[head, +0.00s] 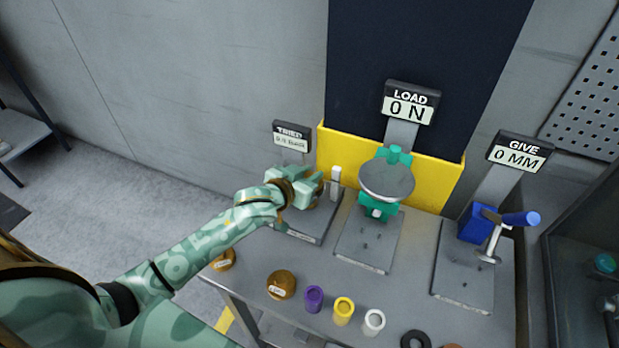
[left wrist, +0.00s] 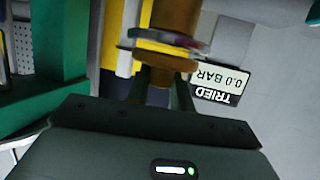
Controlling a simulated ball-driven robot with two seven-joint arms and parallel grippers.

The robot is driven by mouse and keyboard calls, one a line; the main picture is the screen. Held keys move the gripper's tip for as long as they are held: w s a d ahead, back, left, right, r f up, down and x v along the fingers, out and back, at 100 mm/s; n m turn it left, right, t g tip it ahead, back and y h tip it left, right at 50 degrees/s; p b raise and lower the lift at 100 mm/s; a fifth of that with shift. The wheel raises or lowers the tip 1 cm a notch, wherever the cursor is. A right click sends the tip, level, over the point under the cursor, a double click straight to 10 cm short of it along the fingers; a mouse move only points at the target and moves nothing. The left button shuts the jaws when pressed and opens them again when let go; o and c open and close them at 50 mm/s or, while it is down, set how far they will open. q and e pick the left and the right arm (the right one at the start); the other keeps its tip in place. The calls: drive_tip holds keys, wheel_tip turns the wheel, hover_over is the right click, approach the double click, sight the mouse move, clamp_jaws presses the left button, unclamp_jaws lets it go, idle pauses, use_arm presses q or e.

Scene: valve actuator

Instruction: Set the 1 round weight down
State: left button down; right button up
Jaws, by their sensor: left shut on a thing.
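My left gripper (head: 312,188) is over the left station, below the TRIED display. In the left wrist view the gripper (left wrist: 160,92) is shut on a brass-coloured round piece (left wrist: 175,18) with a disc-like flange. I cannot tell for sure that it is the round weight, or whether it touches the station plate (head: 305,228). A round brass-coloured weight with a pale label (head: 281,284) stands on the table front; its marking is too small to read. Another brass-coloured piece (head: 222,260) is at the left edge, partly hidden by my arm. My right gripper is not seen.
A teal fixture with a grey round plate (head: 386,181) stands under the LOAD display (head: 409,104). A blue fixture (head: 483,222) stands under the GIVE display (head: 517,153). Purple (head: 314,298), yellow (head: 343,311) and white (head: 373,322) cylinders line the table front.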

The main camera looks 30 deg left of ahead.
use_arm(q)
drive_tip(key=shift+f, duration=0.25)
drive_tip(key=c, duration=1.2)
unclamp_jaws()
drive_tip(key=shift+c, duration=0.2)
drive_tip(key=shift+s+r, duration=0.2)
drive_tip(key=p+v, duration=0.2)
drive_tip(key=v, duration=0.9)
drive_tip(key=shift+s, duration=0.3)
